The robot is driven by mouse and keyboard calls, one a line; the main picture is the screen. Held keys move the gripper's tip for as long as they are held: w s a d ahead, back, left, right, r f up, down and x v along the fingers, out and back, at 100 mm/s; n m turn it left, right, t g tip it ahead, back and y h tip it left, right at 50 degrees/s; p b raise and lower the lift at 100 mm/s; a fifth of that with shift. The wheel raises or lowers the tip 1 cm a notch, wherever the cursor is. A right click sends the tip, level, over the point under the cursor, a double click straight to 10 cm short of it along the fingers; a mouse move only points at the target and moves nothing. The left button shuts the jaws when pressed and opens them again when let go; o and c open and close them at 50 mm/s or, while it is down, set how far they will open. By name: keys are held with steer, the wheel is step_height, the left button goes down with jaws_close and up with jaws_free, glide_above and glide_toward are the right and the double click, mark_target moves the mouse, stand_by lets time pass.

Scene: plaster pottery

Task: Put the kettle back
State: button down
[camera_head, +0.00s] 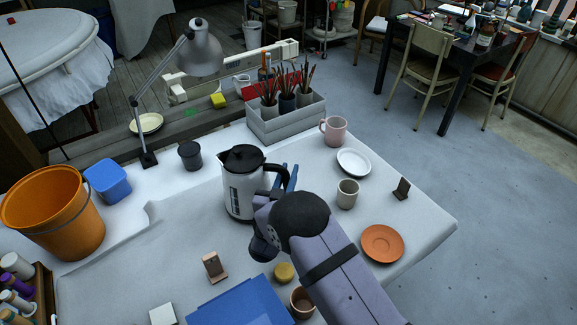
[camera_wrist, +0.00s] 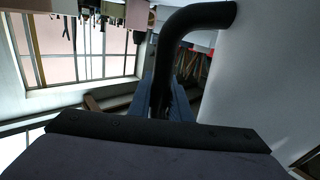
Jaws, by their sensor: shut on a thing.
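The kettle (camera_head: 241,190) is white with a black lid and a black handle. It is upright over the grey-white table in the head view, left of my gripper. I cannot tell whether its base touches the table. My gripper (camera_head: 289,178) has its blue fingers at the handle, on the kettle's right side. In the wrist view the fingers (camera_wrist: 170,100) are shut on the black handle (camera_wrist: 164,70), with the pale kettle wall (camera_wrist: 265,70) to the right. The kettle's underside and any stand below it are hidden.
A black cup (camera_head: 190,155) stands left of the kettle. A grey brush box (camera_head: 285,122), a pink mug (camera_head: 333,131), a white plate (camera_head: 353,162) and a grey cup (camera_head: 347,194) stand behind and right.

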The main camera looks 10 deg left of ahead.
mark_target(285, 186)
steer(key=shift+w+f, duration=0.1)
steer(key=shift+f, duration=0.35)
steer(key=c, duration=2)
jaws_free()
steer(key=shift+f, duration=0.4)
steer(key=shift+c, duration=0.2)
steer(key=o, duration=0.4)
steer(key=shift+r, duration=0.1)
steer(key=shift+s+r, duration=0.1)
steer(key=shift+s, duration=0.15)
steer(key=s+b, duration=0.2)
steer(key=s, duration=0.5)
steer(key=shift+s, duration=0.15)
